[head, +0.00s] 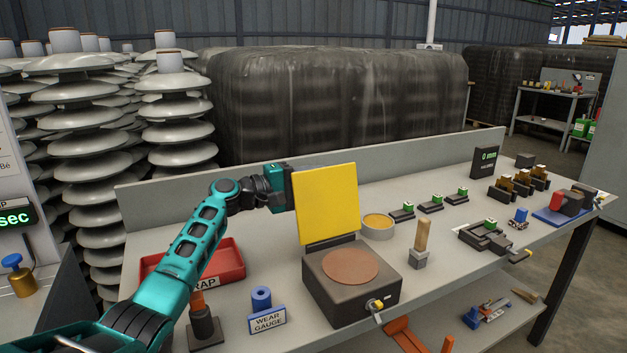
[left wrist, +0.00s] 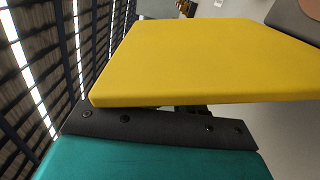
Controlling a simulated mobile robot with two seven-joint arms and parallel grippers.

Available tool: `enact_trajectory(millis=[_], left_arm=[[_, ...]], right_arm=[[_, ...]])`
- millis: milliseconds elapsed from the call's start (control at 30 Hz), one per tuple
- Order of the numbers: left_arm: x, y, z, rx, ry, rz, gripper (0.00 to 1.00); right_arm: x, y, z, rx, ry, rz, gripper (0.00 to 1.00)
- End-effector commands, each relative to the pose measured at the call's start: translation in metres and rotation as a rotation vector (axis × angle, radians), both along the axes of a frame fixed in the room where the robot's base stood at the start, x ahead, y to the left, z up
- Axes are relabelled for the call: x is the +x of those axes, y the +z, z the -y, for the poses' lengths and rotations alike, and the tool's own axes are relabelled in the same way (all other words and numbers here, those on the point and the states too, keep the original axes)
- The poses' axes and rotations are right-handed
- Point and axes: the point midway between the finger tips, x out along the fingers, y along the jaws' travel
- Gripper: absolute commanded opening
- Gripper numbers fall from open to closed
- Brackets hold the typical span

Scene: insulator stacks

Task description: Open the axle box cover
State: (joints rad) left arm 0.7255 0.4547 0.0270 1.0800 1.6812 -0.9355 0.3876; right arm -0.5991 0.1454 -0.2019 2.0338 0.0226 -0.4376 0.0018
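The axle box (head: 352,303) is a dark block on the grey bench with a round brown disc (head: 348,265) on top. Its yellow cover (head: 328,203) stands upright along the box's back edge, so the top is exposed. My left gripper (head: 288,187) is at the cover's left edge, partly behind it. In the left wrist view the cover (left wrist: 200,60) fills the middle, close against the dark gripper body (left wrist: 160,128). The fingertips are hidden, so I cannot tell whether they grip the cover. My right gripper is not in view.
A red scrap tray (head: 228,262) and a blue wear gauge (head: 262,299) lie left of the box. A round tin (head: 378,226) and a wooden-handled brush (head: 421,243) stand to its right. Small parts with green tops (head: 437,200) sit farther right. Insulator stacks (head: 178,125) rise behind the bench.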

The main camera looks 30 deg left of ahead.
Motion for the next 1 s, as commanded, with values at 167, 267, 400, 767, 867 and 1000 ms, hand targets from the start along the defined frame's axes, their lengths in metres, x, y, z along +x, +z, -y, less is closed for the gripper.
enact_trajectory(millis=[167, 267, 400, 767, 867, 1000], left_arm=[[0.000, 0.003, -0.001, -0.001, 0.001, 0.005, 0.38], [-0.006, 0.003, -0.005, -0.001, 0.002, 0.004, 0.38], [-0.023, 0.004, -0.019, 0.003, 0.004, 0.003, 0.38], [-0.084, 0.001, -0.066, 0.003, 0.002, 0.001, 0.38], [-0.094, 0.001, -0.073, 0.000, 0.000, 0.001, 0.38], [-0.101, 0.001, -0.079, 0.000, 0.001, 0.001, 0.38]], right_arm=[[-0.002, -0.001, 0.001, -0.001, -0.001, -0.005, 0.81], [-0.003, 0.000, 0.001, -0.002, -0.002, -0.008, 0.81], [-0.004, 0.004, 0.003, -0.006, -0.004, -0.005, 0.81], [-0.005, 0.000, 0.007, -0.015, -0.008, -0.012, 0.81], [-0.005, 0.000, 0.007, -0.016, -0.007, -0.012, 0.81], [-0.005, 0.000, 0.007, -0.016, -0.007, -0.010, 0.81]])
